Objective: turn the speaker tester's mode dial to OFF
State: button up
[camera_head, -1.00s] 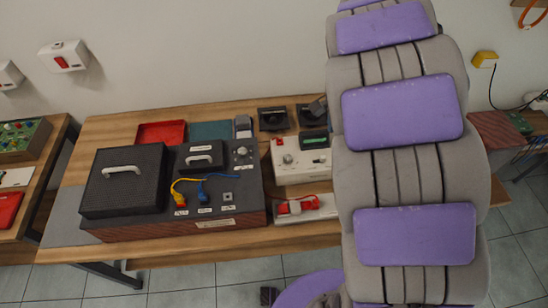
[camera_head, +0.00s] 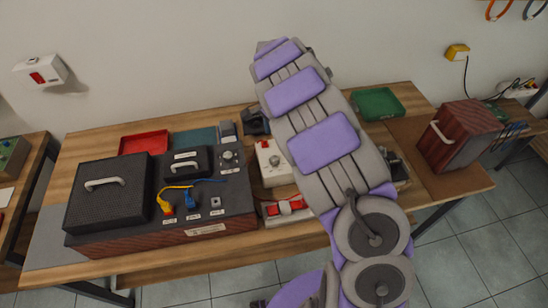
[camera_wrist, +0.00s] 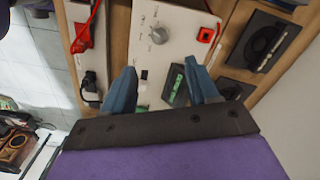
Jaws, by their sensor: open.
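A white box with a silver mode dial stands on the wooden bench; I take it for the speaker tester (camera_head: 267,178). Its dial (camera_head: 274,160) shows just left of my arm, which hides the box's right part. In the wrist view the white panel (camera_wrist: 185,45) fills the upper middle, with the dial (camera_wrist: 158,35), a dark switch and a green display (camera_wrist: 175,85). My gripper (camera_wrist: 162,88) is open, its blue fingertips apart over the panel, with the dial beyond them and nothing between them gripped. The dial's setting is too small to read. My arm hides the gripper in the head view.
A black unit (camera_head: 120,240) with plugs and its own knob stands left. A white strip with a red part (camera_head: 287,207) lies in front of the tester. Dark speakers (camera_wrist: 265,42) stand beside it. A green tray (camera_head: 378,103) and wood-sided box (camera_head: 460,137) are at right.

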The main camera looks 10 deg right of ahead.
aim_at(274, 158)
notch_tip(274, 158, down, 12)
jog(key=shift+a+f+b, duration=0.1)
jog(key=shift+f+b, duration=0.15)
jog(key=shift+b, duration=0.95)
jog(key=shift+a, duration=0.1)
jog(key=shift+r, duration=0.1)
jog(key=c, duration=1)
